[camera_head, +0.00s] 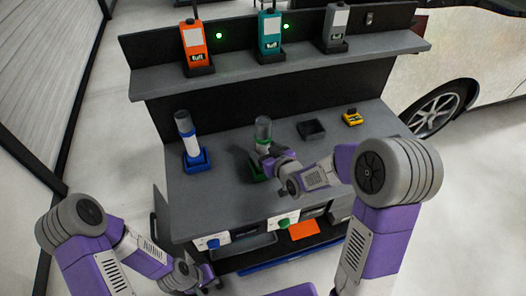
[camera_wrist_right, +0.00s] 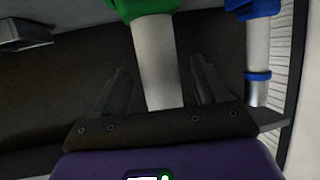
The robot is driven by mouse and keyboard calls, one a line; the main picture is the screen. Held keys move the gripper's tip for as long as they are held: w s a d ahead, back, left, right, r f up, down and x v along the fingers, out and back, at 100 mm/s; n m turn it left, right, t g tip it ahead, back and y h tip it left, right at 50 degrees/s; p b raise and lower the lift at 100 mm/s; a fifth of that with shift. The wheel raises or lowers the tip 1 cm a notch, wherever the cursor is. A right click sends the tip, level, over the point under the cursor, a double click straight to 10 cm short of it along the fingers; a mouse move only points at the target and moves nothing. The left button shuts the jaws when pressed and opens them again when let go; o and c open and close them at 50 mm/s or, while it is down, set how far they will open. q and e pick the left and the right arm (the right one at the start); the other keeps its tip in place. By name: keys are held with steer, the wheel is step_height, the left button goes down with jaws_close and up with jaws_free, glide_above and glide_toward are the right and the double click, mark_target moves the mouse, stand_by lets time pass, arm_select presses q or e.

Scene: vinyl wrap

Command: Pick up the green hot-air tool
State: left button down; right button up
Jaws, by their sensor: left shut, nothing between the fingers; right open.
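The green hot-air tool (camera_head: 263,131) stands upright in its green holder (camera_head: 257,172) on the bench, with a grey top and a green band. My right gripper (camera_head: 266,157) is at the tool, low on its body and partly hiding it. In the right wrist view the tool's pale barrel (camera_wrist_right: 158,60) lies between the two open fingers, with a gap on each side. The green holder (camera_wrist_right: 143,8) is at the top edge there. My left gripper (camera_head: 197,277) is shut and empty, low in front of the bench.
A blue-banded tool (camera_head: 189,137) stands in a blue holder (camera_head: 196,162) to the left. A dark tray (camera_head: 311,130) and a yellow item (camera_head: 352,118) lie to the right. Orange, teal and grey devices stand on the shelf (camera_head: 290,66). The bench's front left is clear.

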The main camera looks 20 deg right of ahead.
steer(key=shift+x, duration=1.05)
jaws_close()
steer(key=shift+r, duration=0.1)
